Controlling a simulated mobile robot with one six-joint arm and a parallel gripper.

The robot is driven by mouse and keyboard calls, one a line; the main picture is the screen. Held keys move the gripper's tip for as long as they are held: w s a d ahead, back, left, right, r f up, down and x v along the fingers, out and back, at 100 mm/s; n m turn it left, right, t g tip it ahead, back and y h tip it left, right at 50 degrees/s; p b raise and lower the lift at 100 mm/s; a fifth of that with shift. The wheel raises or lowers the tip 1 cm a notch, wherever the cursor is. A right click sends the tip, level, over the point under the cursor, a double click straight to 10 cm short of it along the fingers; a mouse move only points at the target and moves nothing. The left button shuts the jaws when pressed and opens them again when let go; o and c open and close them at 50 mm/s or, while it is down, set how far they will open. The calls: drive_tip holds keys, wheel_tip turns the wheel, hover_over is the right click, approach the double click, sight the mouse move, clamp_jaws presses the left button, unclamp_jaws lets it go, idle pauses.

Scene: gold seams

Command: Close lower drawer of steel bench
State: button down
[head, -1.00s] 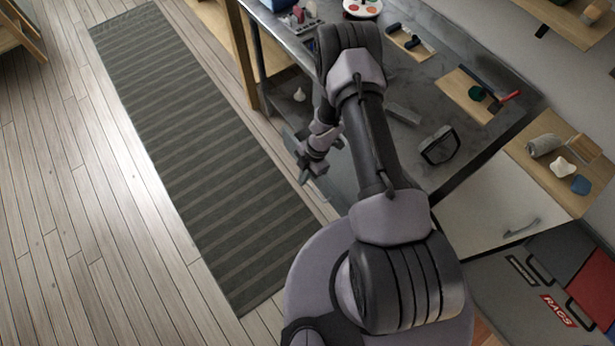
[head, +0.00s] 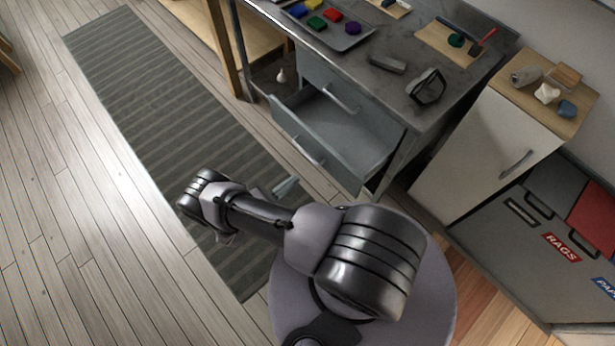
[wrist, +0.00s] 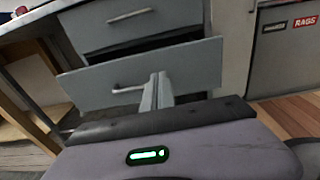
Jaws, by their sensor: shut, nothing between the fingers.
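The steel bench (head: 392,92) has two grey drawers under its top. The lower drawer (head: 296,143) is pulled out, with its empty inside showing; its front also shows in the wrist view (wrist: 195,62). Its bar handle (wrist: 130,88) is on the front face. The upper drawer (head: 352,88) looks shut, and it shows above in the wrist view (wrist: 150,32). My gripper (head: 292,184) is low in front of the lower drawer. In the wrist view its fingers (wrist: 160,78) are together, empty, right of the handle. I cannot tell whether they touch the front.
A striped mat (head: 150,100) lies on the wood floor to the left. A white cabinet (head: 490,150) and grey bins (head: 545,225) stand to the right. A wooden table leg (head: 240,50) stands left of the drawers.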

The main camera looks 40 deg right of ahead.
sight(331, 154)
drive_tip(key=shift+h, duration=0.3)
drive_tip(key=d, duration=0.4)
drive_tip(key=d+b, duration=0.1)
drive_tip(key=d, duration=0.8)
drive_tip(key=shift+d+r, duration=0.3)
drive_tip(key=shift+d, duration=0.1)
drive_tip(key=shift+s, duration=0.1)
